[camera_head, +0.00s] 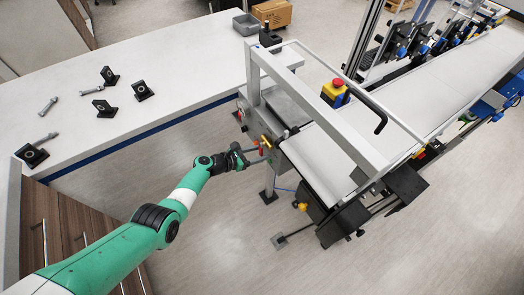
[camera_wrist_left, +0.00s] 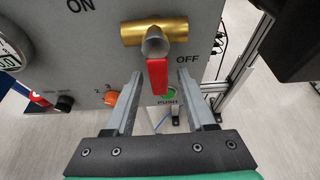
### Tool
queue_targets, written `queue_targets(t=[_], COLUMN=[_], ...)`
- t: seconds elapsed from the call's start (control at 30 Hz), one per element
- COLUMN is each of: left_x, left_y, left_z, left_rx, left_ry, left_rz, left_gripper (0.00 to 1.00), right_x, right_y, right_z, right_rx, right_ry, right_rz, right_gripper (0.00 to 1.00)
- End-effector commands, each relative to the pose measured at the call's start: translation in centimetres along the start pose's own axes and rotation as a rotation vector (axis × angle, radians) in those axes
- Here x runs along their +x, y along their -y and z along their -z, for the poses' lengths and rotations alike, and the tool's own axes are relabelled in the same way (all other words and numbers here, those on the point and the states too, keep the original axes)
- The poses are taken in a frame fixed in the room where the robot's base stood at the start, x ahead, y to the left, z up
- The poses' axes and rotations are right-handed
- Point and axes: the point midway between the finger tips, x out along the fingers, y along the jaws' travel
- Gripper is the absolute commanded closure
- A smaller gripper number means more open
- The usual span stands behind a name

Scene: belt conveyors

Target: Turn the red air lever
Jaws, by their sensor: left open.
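The red air lever (camera_wrist_left: 157,77) hangs down from a brass valve (camera_wrist_left: 154,31) on a grey panel in the left wrist view. "ON" is printed to the upper left of the valve and "OFF" to its right. My left gripper (camera_wrist_left: 158,82) is open, with one finger on each side of the lever and visible gaps between. In the head view my left gripper (camera_head: 259,155) is at the side of the conveyor's control box, where the red lever (camera_head: 262,147) shows small. My right gripper is not in view.
The panel also carries a green push button (camera_wrist_left: 169,95), an orange knob (camera_wrist_left: 111,98) and a black knob (camera_wrist_left: 65,103). A conveyor (camera_head: 330,150) with a red-and-yellow emergency stop (camera_head: 335,90) stands right of my gripper. A white table (camera_head: 170,75) holds several black brackets and bolts.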

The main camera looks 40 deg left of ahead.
Motion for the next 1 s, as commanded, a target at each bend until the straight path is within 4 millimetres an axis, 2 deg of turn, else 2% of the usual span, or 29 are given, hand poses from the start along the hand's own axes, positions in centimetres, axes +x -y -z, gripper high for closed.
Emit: queue_targets(t=[0.03, 0.2, 0.43, 0.6, 1.0], left_x=[-1.1, -5.2, -9.7, -10.8, -10.7], left_y=[-0.1, 0.0, 0.0, 0.0, 0.0], left_z=[-0.7, -1.0, -0.6, -0.3, -0.2], left_rx=[-0.001, -0.003, -0.001, 0.0, 0.0], left_ry=[0.0, -0.001, 0.001, 0.001, 0.001], left_rz=[-0.002, -0.004, -0.003, 0.0, 0.0], left_gripper=[0.45, 0.45, 0.45, 0.45, 0.45], right_x=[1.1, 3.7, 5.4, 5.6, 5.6], right_y=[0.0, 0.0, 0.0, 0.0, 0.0], right_z=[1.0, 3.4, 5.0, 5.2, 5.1], right_rx=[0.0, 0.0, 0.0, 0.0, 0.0], right_ry=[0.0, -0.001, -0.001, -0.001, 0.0], right_rz=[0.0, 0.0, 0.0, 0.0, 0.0], right_gripper=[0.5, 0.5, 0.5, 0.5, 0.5])
